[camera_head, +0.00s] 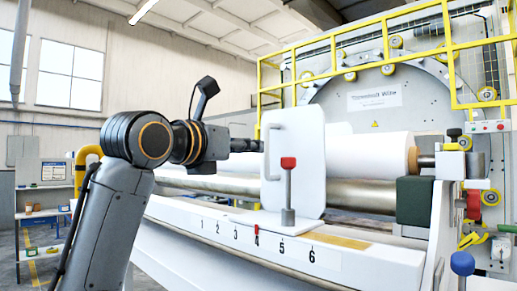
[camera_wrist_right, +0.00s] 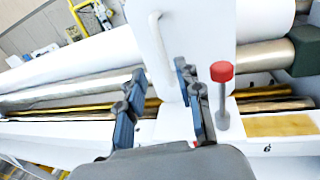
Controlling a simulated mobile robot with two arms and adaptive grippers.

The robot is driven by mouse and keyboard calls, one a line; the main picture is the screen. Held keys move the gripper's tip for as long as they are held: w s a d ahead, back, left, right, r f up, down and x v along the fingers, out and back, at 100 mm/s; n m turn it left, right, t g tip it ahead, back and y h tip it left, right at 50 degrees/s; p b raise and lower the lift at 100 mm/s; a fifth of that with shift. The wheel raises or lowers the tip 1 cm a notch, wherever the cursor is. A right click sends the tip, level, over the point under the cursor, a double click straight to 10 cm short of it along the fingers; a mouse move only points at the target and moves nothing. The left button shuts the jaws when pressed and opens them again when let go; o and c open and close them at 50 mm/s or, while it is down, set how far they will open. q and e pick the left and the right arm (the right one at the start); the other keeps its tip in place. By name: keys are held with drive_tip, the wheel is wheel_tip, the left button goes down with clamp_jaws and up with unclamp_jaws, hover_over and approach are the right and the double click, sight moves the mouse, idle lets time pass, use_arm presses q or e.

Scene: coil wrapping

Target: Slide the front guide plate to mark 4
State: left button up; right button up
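The front guide plate (camera_head: 303,165) is a white upright panel with a white handle (camera_head: 267,152) on its left side. Its base sits on the numbered white rail, and a grey post with a red knob (camera_head: 288,163) stands at its front. The rail's mark 4 (camera_head: 256,240) has a red tick above it; the plate stands over roughly marks 4 to 6. One arm shows, which I take as my right; its gripper (camera_head: 250,145) is at the handle. In the wrist view the right gripper's fingers (camera_wrist_right: 162,108) are apart, with the handle (camera_wrist_right: 157,45) beyond them. My left gripper is not in view.
A large white roll (camera_head: 370,155) lies behind the plate, with a metal roller (camera_head: 350,194) below it. A dark green block (camera_head: 414,200) stands at the right. The rail (camera_head: 180,208) is clear left of the plate. Yellow railings stand above.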

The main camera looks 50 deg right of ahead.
drive_tip(key=shift+s+a, duration=0.15)
drive_tip(key=shift+a, duration=1.9)
